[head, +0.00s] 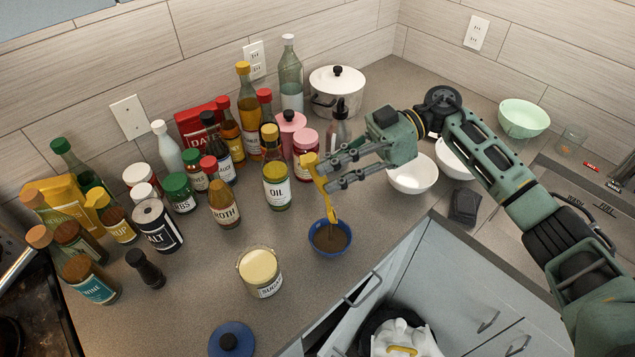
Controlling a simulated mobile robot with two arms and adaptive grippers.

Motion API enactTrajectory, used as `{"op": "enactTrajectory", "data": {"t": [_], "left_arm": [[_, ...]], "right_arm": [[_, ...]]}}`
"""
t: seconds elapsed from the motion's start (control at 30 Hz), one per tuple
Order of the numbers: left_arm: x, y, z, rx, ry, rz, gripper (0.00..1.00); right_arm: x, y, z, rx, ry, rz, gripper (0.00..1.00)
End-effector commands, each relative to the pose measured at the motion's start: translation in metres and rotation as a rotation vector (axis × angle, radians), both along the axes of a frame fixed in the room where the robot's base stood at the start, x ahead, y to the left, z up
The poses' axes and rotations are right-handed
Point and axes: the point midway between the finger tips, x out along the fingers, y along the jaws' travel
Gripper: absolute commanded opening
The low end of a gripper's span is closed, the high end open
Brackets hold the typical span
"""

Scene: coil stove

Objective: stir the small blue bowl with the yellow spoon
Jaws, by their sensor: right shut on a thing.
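The small blue bowl (318,247) stands on the counter near its front edge, with brown contents inside. The yellow spoon (321,190) is tilted, its upper end held by my right gripper (322,173). Its lower end reaches down to the bowl and over the brown contents; how deep the tip sits is hard to tell. My right gripper is shut on the spoon above and behind the bowl. My left gripper is not in view.
Several bottles and jars crowd the counter at left and back, including an oil bottle (276,185). A sugar jar (260,275) stands left of the bowl. White bowls (412,175) stand to the right. An open drawer (385,290) lies below the counter edge.

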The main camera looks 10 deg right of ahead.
Motion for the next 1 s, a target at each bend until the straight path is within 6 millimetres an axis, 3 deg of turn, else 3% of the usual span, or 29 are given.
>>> {"op": "enactTrajectory", "data": {"t": [0.03,0.6,0.97,1.0], "left_arm": [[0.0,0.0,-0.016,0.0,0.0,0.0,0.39],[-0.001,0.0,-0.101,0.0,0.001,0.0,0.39],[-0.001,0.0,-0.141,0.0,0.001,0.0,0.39],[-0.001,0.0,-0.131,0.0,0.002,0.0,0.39]], "right_arm": [[0.0,-0.005,-0.008,0.031,0.0,-0.002,0.0],[-0.001,-0.048,-0.019,0.352,-0.012,-0.001,0.0],[-0.003,-0.074,-0.023,0.538,-0.019,-0.001,0.0],[-0.003,-0.071,-0.012,0.522,-0.022,0.003,0.0]]}}
